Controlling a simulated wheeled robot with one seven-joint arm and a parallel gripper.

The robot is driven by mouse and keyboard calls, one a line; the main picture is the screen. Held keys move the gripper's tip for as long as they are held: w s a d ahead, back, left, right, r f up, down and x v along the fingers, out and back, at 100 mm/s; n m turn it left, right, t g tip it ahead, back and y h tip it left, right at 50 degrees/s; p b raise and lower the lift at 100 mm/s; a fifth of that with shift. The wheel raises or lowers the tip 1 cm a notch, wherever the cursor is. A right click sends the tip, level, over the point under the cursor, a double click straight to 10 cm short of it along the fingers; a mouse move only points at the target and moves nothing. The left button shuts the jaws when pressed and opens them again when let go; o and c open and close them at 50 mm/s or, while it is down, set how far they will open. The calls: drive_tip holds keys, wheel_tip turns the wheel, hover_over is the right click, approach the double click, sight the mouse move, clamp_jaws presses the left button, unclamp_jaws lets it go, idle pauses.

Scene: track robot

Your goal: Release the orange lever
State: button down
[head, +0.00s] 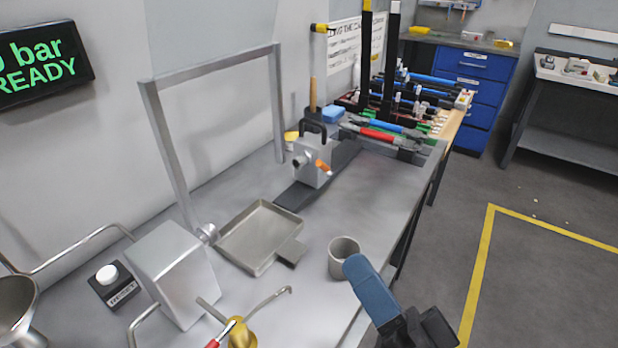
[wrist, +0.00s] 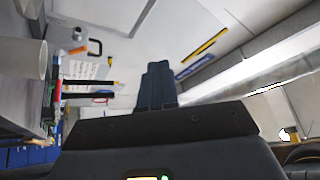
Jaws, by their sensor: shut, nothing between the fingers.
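The orange lever (head: 323,167) is a short orange handle on the side of a grey metal block (head: 312,160) on the bench, with a black bail and a wooden handle above it. In the wrist view the orange lever (wrist: 78,50) is small at the upper left. My gripper (head: 354,262) has blue fingers, and in the wrist view the fingers (wrist: 158,68) lie together with nothing between them. It is at the bench's front edge beside the grey cup, well apart from the lever.
A grey cup (head: 343,256) stands close to my gripper. A shallow metal tray (head: 262,240) and a steel box (head: 172,272) lie to its left. A metal frame (head: 158,150) rises behind. Pliers and tools (head: 385,135) are further back. The floor (head: 540,290) at right is clear.

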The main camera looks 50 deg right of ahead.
drive_tip(key=w+d+r+m+g+h, duration=0.2)
drive_tip(key=w+d+m+g+h, duration=0.25)
drive_tip(key=m+h, duration=0.85)
drive_tip(key=m+g+y+b, duration=0.3)
drive_tip(key=m+g+y, duration=0.2)
drive_tip(key=m+g, duration=1.4)
approach(324, 168)
drive_tip(key=d+m+t, duration=0.1)
drive_tip(key=s+d+m+t+p, duration=0.1)
drive_tip(key=d+m+t, duration=0.1)
drive_tip(key=d+f+m+t, duration=0.1)
drive_tip(key=shift+s+d+t+p, duration=0.2)
drive_tip(key=shift+d+t+p, duration=0.05)
drive_tip(key=shift+d+p, duration=0.05)
